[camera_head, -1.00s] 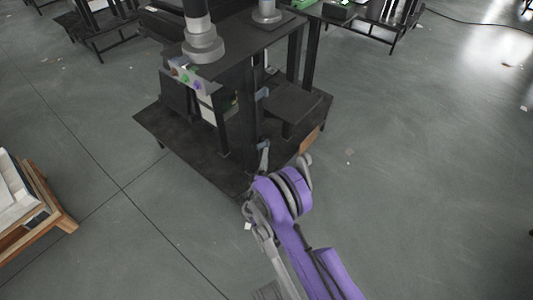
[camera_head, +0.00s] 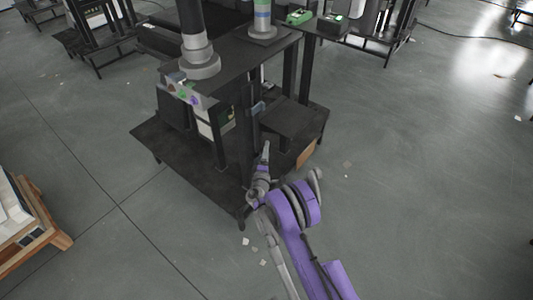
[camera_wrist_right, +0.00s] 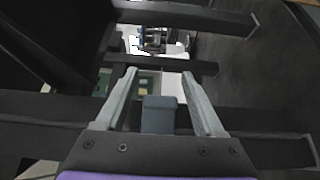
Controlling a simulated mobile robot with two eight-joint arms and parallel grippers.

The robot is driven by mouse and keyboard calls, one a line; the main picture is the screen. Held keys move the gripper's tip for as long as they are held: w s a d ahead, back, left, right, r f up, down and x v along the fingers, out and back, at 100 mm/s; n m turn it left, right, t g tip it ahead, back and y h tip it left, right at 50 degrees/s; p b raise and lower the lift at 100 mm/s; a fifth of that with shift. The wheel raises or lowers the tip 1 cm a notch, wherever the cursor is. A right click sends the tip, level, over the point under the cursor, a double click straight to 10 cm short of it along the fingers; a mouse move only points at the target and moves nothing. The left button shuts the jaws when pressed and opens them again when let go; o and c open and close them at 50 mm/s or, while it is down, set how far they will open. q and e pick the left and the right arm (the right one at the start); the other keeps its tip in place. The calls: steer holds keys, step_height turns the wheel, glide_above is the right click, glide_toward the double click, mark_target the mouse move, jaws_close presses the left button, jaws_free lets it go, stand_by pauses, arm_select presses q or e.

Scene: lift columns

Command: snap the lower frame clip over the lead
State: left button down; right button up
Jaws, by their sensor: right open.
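My right gripper (camera_head: 265,147) is at the front post of the dark frame (camera_head: 245,135). In the right wrist view its two pale fingers (camera_wrist_right: 160,72) are spread apart. A blue-grey block (camera_wrist_right: 158,114), which looks like a frame clip, sits between the fingers near their base, with gaps on both sides. A blue-grey clip (camera_head: 258,107) shows on the frame post in the head view, above my gripper. I cannot tell whether the two are the same clip. I cannot make out the lead. My left gripper is not in view.
The dark stand has a low base shelf (camera_head: 185,160) and a top plate (camera_head: 245,48) with a grey column (camera_head: 197,50). Dark bars (camera_wrist_right: 185,15) cross the wrist view ahead of the fingers. A wooden pallet (camera_head: 45,235) lies at the left.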

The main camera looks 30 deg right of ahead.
jaws_close()
steer(key=shift+w+a+n+t+y, duration=0.15)
steer(key=shift+w+n+t+y, duration=0.3)
steer(key=shift+n+t+y, duration=0.45)
jaws_free()
steer(key=p+v, duration=0.2)
steer(key=v, duration=0.9)
steer(key=shift+r, duration=0.2)
steer(key=shift+w+r, duration=0.1)
stand_by(0.3)
